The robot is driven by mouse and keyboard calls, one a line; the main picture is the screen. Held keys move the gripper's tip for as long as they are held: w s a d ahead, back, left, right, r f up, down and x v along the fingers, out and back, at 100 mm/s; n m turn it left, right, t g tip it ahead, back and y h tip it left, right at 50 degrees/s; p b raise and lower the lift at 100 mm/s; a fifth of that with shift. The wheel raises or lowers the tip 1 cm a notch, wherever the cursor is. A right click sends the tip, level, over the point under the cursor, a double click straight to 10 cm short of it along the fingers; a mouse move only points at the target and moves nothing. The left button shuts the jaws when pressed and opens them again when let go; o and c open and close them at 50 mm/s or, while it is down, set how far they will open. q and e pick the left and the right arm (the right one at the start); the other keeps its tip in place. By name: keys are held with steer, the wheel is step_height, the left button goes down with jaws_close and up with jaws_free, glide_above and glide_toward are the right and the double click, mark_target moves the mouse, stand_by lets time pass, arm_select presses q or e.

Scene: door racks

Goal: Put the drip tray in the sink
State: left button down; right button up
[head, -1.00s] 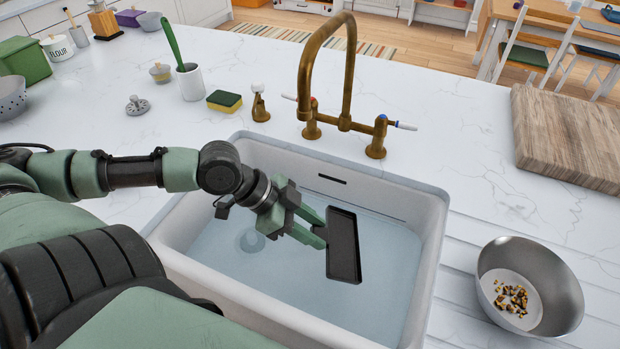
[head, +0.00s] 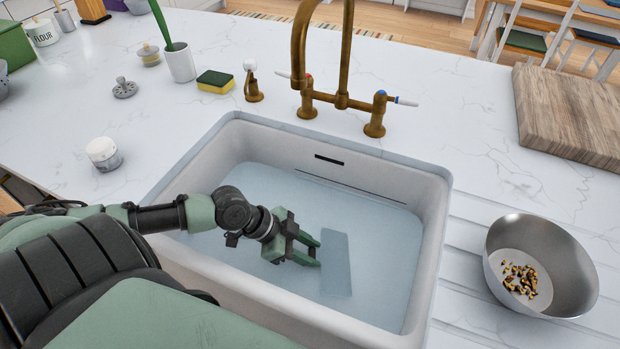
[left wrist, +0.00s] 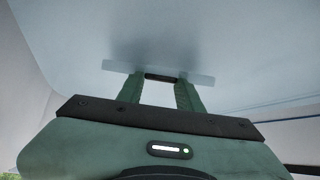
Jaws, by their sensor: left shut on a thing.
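The drip tray (head: 336,265) is a flat rectangle under the water in the sink, seen blurred and bluish through the surface. The white sink (head: 432,225) is filled with water. My left gripper (head: 318,254) is low inside the sink, shut on the tray's left edge, with its fingertips at the water. In the left wrist view the tray (left wrist: 195,79) shows as a pale strip past the fingers, with a dark part between them. Whether the tray touches the sink floor I cannot tell. My right gripper is not in view.
A brass faucet (head: 343,60) stands behind the sink. A metal bowl (head: 568,270) with small bits sits to the right, below a wooden board (head: 570,115). A sponge (head: 218,82), a soap dispenser (head: 252,85) and a white jar (head: 103,153) stand on the counter.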

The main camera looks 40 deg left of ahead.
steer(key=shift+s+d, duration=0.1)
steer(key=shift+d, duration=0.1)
arm_select(q)
steer(key=c, duration=0.9)
jaws_free()
steer(key=shift+f, duration=0.1)
steer(key=shift+c, duration=0.2)
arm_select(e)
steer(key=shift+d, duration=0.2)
arm_select(q)
steer(key=shift+s+a+r, duration=0.1)
steer(key=shift+a+r, duration=0.05)
steer(key=shift+r, duration=0.15)
steer(key=p+v, duration=0.5)
steer(key=v, duration=0.6)
steer(key=shift+r+p, duration=0.3)
steer(key=shift+p, duration=0.05)
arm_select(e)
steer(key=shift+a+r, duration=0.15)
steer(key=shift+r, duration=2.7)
arm_select(q)
steer(key=shift+a, duration=0.1)
